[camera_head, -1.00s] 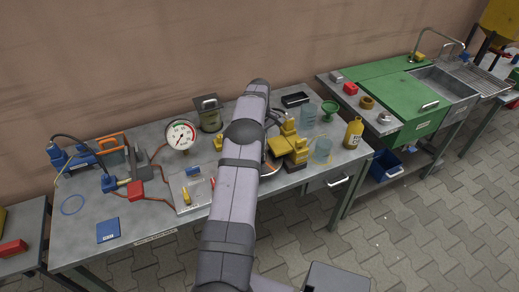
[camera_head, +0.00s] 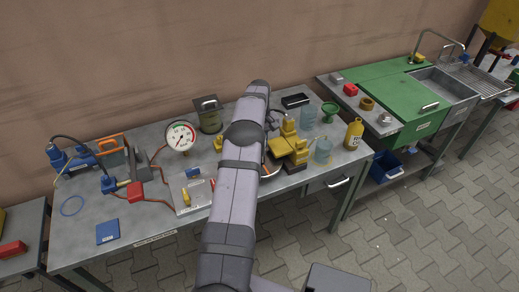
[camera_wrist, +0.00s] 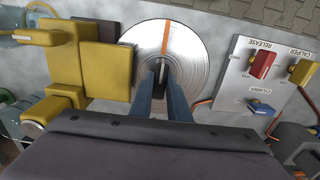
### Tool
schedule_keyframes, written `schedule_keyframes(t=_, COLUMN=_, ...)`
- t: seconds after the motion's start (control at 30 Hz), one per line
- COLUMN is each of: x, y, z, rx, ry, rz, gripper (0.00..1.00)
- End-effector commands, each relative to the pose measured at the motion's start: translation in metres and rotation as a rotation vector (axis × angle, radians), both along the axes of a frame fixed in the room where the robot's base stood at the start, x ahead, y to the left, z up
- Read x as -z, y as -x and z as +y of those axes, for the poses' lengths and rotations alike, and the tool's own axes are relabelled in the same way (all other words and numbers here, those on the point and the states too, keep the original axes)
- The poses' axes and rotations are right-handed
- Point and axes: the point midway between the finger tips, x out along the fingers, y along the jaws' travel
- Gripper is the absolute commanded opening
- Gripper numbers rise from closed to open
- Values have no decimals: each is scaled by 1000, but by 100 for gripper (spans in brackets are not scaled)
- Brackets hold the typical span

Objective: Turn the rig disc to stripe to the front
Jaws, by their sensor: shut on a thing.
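The rig disc (camera_wrist: 190,62) is a round, bright ridged metal plate in the wrist view. An orange stripe (camera_wrist: 167,36) runs on it from near the middle to the rim at the top of that view. My gripper (camera_wrist: 160,76) is over the disc's middle, its two fingers close together on a small dark hub piece (camera_wrist: 158,66). The fingers hide part of the disc's lower side. In the head view my arm covers most of the disc.
A yellow caliper assembly (camera_wrist: 104,70) stands close left of the disc in the wrist view. A labelled panel (camera_wrist: 272,78) with red, yellow and blue valve handles lies to the right. A pressure gauge (camera_head: 180,137) and a yellow bottle (camera_head: 354,134) stand on the bench.

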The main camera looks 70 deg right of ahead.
Motion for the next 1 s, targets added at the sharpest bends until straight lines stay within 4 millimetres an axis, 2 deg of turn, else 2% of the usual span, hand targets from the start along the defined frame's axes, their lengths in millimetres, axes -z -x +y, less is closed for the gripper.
schedule_keyframes(t=0.03, x=-2, y=0, z=0, rx=-1, ry=1, rz=0, gripper=0)
schedule_keyframes(t=0.07, x=-2, y=0, z=0, rx=-1, ry=2, rz=1, gripper=20)
schedule_keyframes(t=0.1, x=-2, y=0, z=0, rx=-1, ry=1, rz=0, gripper=30)
schedule_keyframes(t=0.13, x=-1, y=0, z=0, rx=-1, ry=1, rz=0, gripper=34)
schedule_keyframes(t=0.43, x=-1, y=0, z=0, rx=-1, ry=1, rz=0, gripper=34)
schedule_keyframes(t=0.57, x=-7, y=0, z=-1, rx=-1, ry=4, rz=-1, gripper=34)
schedule_keyframes(t=1.0, x=-62, y=0, z=-1, rx=-1, ry=4, rz=-1, gripper=34)
